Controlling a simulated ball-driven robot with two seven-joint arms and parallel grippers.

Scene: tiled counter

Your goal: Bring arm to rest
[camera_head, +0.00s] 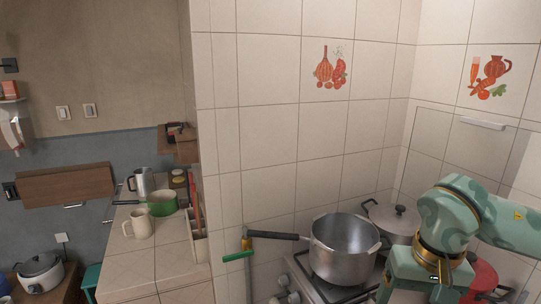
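My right arm (464,222) comes in from the right edge, teal with a gold ring at a bent joint. It is raised in front of the stove's right part, and its lower part runs down to the bottom edge of the picture. I see no fingertips of my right gripper. My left arm and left gripper are not in view.
A metal pot (343,262) stands on the stove (304,263), its dark handle pointing left. A lidded pot (392,219) is behind it, close to my arm. Red cookware (484,276) is partly hidden by my arm. A side counter (134,272) holds a green pan (161,203) and jugs.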

